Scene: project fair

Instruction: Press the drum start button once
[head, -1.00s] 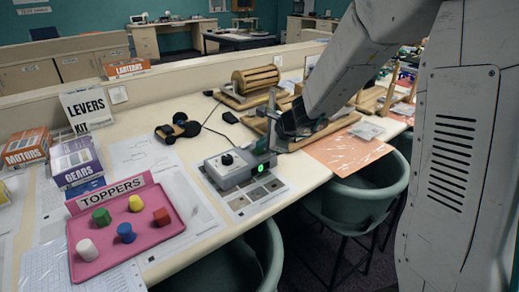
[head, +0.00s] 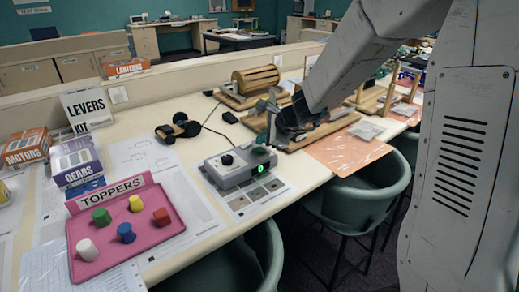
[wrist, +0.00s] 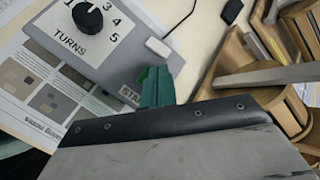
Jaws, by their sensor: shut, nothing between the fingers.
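A grey control box (head: 240,168) sits on the long table, with a black knob (head: 227,160) on top. In the wrist view the box (wrist: 95,55) shows the knob (wrist: 88,17), the word TURNS and a label starting "STA", partly covered by my fingers. I cannot make out the start button there. My gripper (wrist: 156,86) has green fingertips, shut and empty, at the box's label end. In the head view my gripper (head: 266,138) is just behind and above the box's right end. The wooden slatted drum (head: 255,80) stands farther back.
A pink toppers tray (head: 165,236) with several coloured pegs is at the front left. A black wheeled toy (head: 178,128) lies behind the box. Wooden stands (head: 318,132) are close to the right of my gripper. Green chairs (head: 362,185) stand along the front edge.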

